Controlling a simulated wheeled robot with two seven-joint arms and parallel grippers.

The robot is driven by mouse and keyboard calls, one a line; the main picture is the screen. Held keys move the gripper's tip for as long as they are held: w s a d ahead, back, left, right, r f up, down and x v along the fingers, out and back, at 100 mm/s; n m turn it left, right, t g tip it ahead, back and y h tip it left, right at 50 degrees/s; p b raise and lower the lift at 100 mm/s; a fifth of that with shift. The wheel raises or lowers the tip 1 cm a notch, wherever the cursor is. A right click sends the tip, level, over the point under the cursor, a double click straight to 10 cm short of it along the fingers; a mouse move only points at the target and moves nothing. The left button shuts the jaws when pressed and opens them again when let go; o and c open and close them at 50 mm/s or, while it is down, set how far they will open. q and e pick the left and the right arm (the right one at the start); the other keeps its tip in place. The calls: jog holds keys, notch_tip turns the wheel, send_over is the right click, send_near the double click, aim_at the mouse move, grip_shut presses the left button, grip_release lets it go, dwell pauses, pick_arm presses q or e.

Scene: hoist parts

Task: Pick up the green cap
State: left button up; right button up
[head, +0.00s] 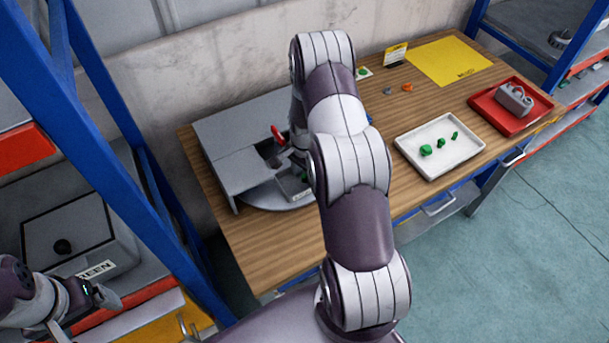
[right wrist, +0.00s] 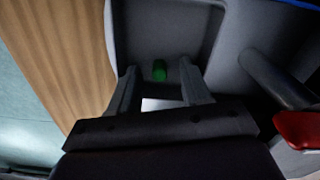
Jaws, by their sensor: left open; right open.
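A small green cap (right wrist: 159,70) lies in a grey recessed compartment in the right wrist view. My right gripper (right wrist: 158,80) is open, with its two fingers on either side of the cap in the picture; I cannot tell whether they touch it. In the head view the right arm largely covers this gripper, and a bit of green (head: 304,179) shows beside it in the grey fixture (head: 226,153). My left gripper (head: 104,297) is at the lower left of the head view, far from the cap and open.
A white tray (head: 415,163) holds several small green parts. A red tray (head: 483,102) carries a grey part (head: 515,98). A yellow mat (head: 449,60) lies at the back. A red handle (right wrist: 298,129) is close to my right gripper. Blue rack posts (head: 130,125) stand at left.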

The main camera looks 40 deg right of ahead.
jog(key=shift+a, duration=0.15)
jog(key=c, duration=0.5)
grip_shut()
jog(key=shift+r, duration=0.15)
